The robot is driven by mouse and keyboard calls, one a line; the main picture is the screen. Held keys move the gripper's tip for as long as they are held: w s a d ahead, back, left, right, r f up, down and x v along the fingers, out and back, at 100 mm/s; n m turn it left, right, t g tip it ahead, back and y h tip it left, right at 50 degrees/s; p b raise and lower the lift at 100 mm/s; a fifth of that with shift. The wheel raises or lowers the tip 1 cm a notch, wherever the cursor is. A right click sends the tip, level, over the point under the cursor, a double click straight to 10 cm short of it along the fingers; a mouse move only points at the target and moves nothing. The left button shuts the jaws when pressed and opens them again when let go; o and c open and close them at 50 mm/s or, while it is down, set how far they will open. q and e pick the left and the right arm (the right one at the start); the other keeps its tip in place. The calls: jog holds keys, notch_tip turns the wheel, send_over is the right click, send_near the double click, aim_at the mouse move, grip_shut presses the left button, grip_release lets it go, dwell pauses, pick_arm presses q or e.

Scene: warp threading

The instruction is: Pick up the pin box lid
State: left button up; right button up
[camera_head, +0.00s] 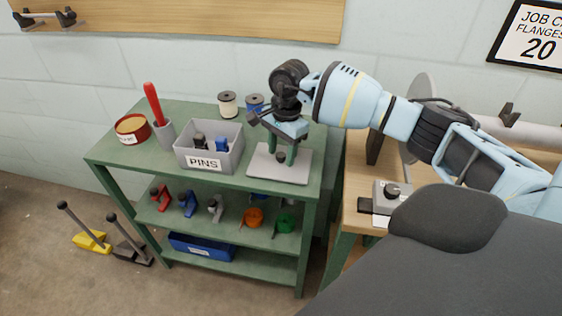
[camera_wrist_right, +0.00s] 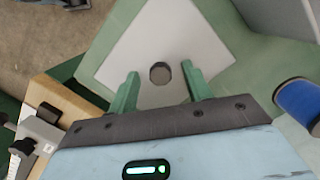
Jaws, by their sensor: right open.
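The pin box lid, a flat light grey plate (camera_head: 264,172) with a dark round knob (camera_head: 281,157), lies on the green shelf's top, right of the pin box. The grey open pin box (camera_head: 236,150) is labelled PINS and holds dark and blue items. My right gripper (camera_head: 282,152) points down over the lid, its green fingers open. In the right wrist view the lid (camera_wrist_right: 150,40) fills the middle and its knob (camera_wrist_right: 160,73) appears between the fingertips (camera_wrist_right: 160,70). I cannot tell if the fingertips are level with the knob or above it. My left gripper is not in view.
White (camera_head: 228,103) and blue (camera_head: 254,103) spools stand behind the lid. A red-handled tool in a grey cup (camera_head: 164,132) and a red tin (camera_head: 132,128) stand left of the box. A wooden bench (camera_head: 352,190) is right of the shelf.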

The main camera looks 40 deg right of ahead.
jog(key=shift+c, duration=1.8)
grip_shut()
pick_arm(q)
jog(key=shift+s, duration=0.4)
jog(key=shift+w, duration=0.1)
